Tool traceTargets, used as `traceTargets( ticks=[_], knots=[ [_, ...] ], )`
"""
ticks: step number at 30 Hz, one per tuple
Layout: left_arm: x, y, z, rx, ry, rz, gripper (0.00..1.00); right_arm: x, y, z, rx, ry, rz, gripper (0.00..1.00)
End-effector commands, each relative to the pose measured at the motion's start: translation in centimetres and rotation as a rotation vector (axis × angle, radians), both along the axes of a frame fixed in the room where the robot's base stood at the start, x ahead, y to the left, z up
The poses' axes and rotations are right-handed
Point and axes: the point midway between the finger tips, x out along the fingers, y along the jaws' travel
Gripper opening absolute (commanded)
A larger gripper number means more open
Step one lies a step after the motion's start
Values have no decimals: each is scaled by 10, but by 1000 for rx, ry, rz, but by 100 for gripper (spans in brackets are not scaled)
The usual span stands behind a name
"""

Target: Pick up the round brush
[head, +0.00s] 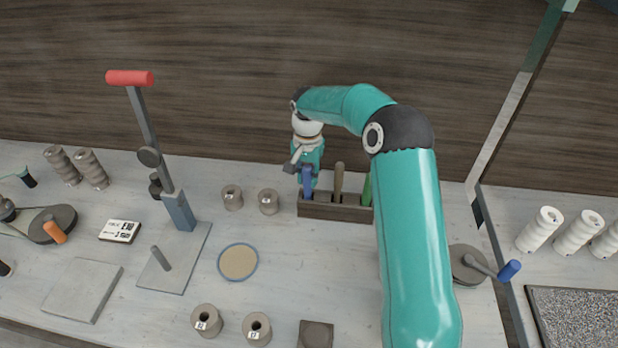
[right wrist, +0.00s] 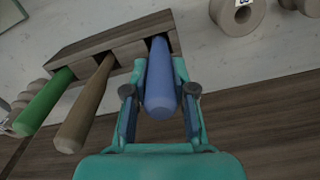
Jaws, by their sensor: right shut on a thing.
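A dark wooden rack (head: 335,212) stands at the back of the bench and holds three handled tools. My right gripper (head: 306,182) comes down over its left slot. In the right wrist view my right gripper (right wrist: 160,92) is shut on the blue handle (right wrist: 160,80), with one finger on each side. The blue-handled tool (head: 307,178) is upright, its lower end still in the rack. Beside it stand a wooden handle (head: 339,180) and a green handle (head: 367,190). The tool heads are hidden in the rack, so I cannot tell which is the round brush. My left gripper is not in view.
Two clay-coloured spools (head: 268,201) stand just left of the rack. A lever press with a red grip (head: 130,78) stands further left. A round tan disc (head: 238,262) lies on the bench in front. A hand crank with a blue knob (head: 509,270) is right of my arm.

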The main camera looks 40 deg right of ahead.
Motion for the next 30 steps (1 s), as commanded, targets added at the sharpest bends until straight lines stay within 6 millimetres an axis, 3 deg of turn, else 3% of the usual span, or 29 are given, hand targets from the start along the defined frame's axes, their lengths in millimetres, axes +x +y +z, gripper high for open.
traceTargets(
  ticks=[6,11,24,30],
  knots=[
    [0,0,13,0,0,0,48,1,0,29,-2,-4,0,0],
    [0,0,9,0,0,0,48,1,0,55,-2,-5,1,0],
    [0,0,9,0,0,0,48,1,0,163,-1,-5,-1,0],
    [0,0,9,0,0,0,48,1,0,185,-1,-1,0,0]
  ],
)
